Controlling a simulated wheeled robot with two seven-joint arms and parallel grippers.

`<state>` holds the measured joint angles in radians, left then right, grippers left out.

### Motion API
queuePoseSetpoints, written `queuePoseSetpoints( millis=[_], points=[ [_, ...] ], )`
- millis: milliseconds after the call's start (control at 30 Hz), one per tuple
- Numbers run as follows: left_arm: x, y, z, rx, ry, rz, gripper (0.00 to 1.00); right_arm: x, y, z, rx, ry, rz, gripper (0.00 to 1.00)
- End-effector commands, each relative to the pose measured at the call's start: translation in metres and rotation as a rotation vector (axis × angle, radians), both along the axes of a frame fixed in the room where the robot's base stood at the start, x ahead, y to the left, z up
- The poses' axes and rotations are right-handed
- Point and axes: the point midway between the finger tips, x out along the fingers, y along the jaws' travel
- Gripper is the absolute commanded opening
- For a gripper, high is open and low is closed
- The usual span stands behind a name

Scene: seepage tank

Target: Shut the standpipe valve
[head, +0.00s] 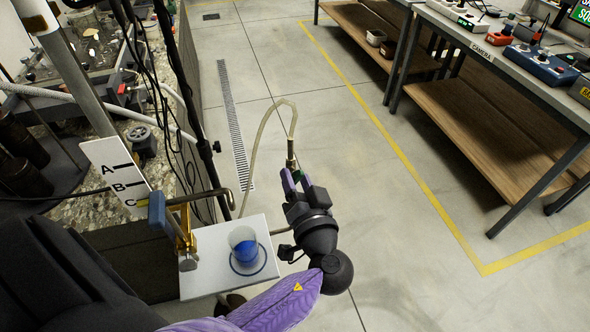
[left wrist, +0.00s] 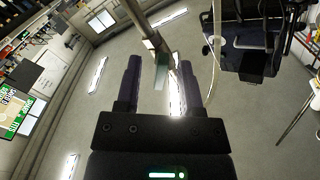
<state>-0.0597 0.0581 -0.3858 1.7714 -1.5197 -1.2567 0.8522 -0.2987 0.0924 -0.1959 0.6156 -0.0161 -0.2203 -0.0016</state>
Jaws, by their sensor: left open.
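A blue lever handle (head: 157,213) on a brass valve body (head: 185,240) stands at the left edge of a white platform; I take this as the standpipe valve. A bent metal pipe (head: 205,194) runs right from it. A clear beaker with blue liquid (head: 244,246) stands on the platform (head: 210,279). My left gripper (head: 296,178) is open, right of the platform and apart from the blue handle. A metal hose end with a green part (head: 298,174) shows at its fingers; the green part (left wrist: 162,75) also shows between them in the left wrist view. Contact cannot be told.
A pale hose (head: 262,130) arches from the metal end down behind the platform. A sign marked A, B, C (head: 116,178) and dark cables stand left of the platform. A bench with devices (head: 520,80) is at upper right. The floor between is clear.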

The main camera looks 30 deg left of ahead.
Motion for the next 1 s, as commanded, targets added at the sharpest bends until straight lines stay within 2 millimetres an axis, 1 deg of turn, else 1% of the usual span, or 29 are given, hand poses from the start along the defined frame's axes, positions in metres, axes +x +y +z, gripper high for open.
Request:
queuePoseSetpoints(
  millis=[100, 133, 333, 367, 767, 1000],
  points=[
    [0.0001, 0.0001, -0.0001, 0.000, 0.000, 0.000, 0.49, -0.0014, -0.0048, 0.0000, -0.008, 0.003, 0.001, 0.49],
    [0.0001, 0.0001, -0.0001, 0.000, 0.000, 0.000, 0.44, -0.0017, -0.0050, 0.0000, -0.008, 0.004, 0.001, 0.49],
    [0.0002, 0.0001, -0.0001, 0.001, 0.001, 0.000, 0.02, -0.0021, -0.0039, -0.0001, -0.006, 0.005, 0.002, 0.49],
    [0.0002, 0.0001, -0.0001, 0.001, 0.001, 0.000, 0.00, -0.0021, -0.0035, -0.0001, -0.006, 0.005, 0.001, 0.49],
    [0.0003, 0.0000, 0.0001, 0.011, 0.013, -0.001, 0.00, -0.0017, 0.0010, 0.0006, 0.001, 0.003, 0.000, 0.49],
    [0.0005, 0.0000, 0.0014, 0.082, 0.093, -0.001, 0.00, -0.0007, 0.0017, 0.0051, 0.003, 0.001, 0.000, 0.49]
  ],
)
